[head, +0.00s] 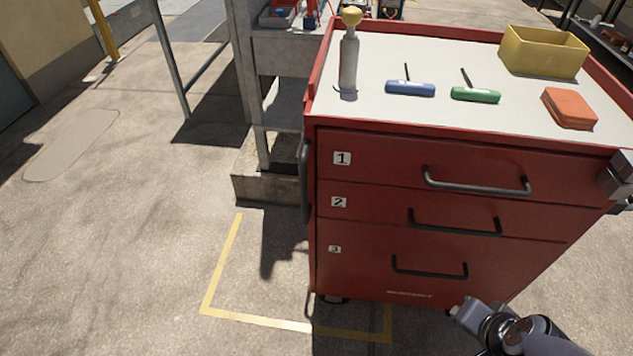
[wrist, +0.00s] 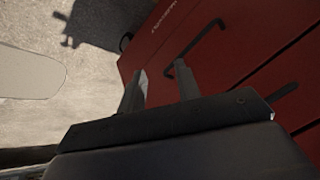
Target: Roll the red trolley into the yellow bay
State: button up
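The red trolley (head: 345,270) stands upright at the right in the head view, with three numbered drawers and black bar handles facing me. Its red front fills the right of the wrist view (wrist: 270,45). The yellow bay (head: 260,322) is a tape outline on the floor; the trolley overlaps its right part, and its far side is hidden. My gripper (head: 463,312) is low in front of the trolley. In the wrist view my gripper (wrist: 160,76) has its fingers apart, with nothing seen held. A black drawer handle (wrist: 200,40) lies just beyond the fingertips; I cannot tell whether they touch.
On the trolley top are a bottle (head: 348,62), a blue tool (head: 410,89), a green tool (head: 475,95), a yellow bin (head: 543,52) and an orange block (head: 570,108). A grey metal rack (head: 285,52) stands behind the bay. The floor at left is clear.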

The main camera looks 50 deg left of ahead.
jog(key=w+a+r+n+t+y, duration=0.1)
jog(key=a+r+n+t+y, duration=0.15)
jog(key=a, duration=0.65)
jog(key=n+t+y, duration=0.5)
jog(key=n+y, duration=0.1)
jog(key=y, duration=0.2)
send_near(304, 190)
jog(key=shift+h, duration=0.25)
jog(key=b+x, duration=0.1)
jog(key=x, duration=0.9)
jog(key=shift+w+a+r, duration=0.1)
jog(key=shift+w+a, duration=0.1)
jog(key=shift+a, duration=0.2)
grip_shut()
